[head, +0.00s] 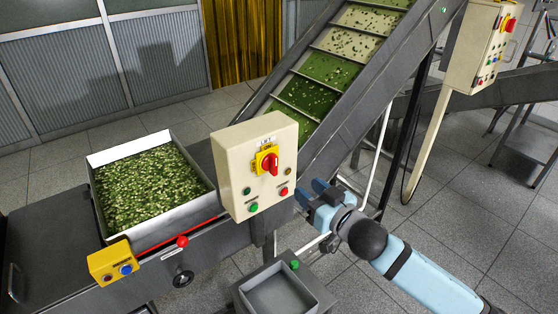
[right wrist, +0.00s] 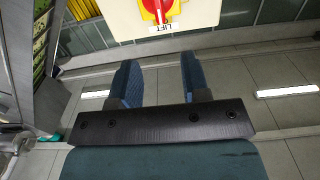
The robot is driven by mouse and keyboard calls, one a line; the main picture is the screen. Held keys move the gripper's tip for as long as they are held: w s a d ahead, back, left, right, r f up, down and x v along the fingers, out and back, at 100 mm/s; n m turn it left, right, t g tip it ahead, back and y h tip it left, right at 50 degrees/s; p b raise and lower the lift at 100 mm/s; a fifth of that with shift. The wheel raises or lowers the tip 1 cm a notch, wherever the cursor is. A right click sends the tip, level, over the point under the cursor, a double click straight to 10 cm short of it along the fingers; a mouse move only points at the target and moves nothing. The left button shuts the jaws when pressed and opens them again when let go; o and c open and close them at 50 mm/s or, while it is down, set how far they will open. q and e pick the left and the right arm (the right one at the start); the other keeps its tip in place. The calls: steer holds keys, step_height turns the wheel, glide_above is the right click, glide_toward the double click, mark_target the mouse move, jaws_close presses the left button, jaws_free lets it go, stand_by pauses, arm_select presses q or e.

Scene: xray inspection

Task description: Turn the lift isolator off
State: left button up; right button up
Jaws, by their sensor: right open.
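The lift isolator (head: 270,164) is a red rotary handle on a yellow plate, on the front of a cream control box (head: 235,165) labelled LIFT. In the head view its handle looks roughly upright. In the right wrist view the isolator (right wrist: 157,7) shows at the top edge, partly cut off. My right gripper (head: 319,189) is open and empty, to the right of the box and apart from it. In the right wrist view its two blue fingers (right wrist: 160,78) point toward the box, with a gap below the isolator. My left gripper is not in view.
Green and red buttons sit below the isolator on the box. A tray of chopped greens (head: 207,201) stands left, with a yellow button box (head: 112,262) in front. An inclined conveyor (head: 336,125) rises behind. A grey bin (head: 246,292) stands below. A second control box (head: 470,50) is far right.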

mark_target(276, 163)
steer(key=p+x, duration=0.1)
steer(key=x, duration=1.1)
steer(key=shift+w+a, duration=0.1)
steer(key=shift+w, duration=0.05)
jaws_close()
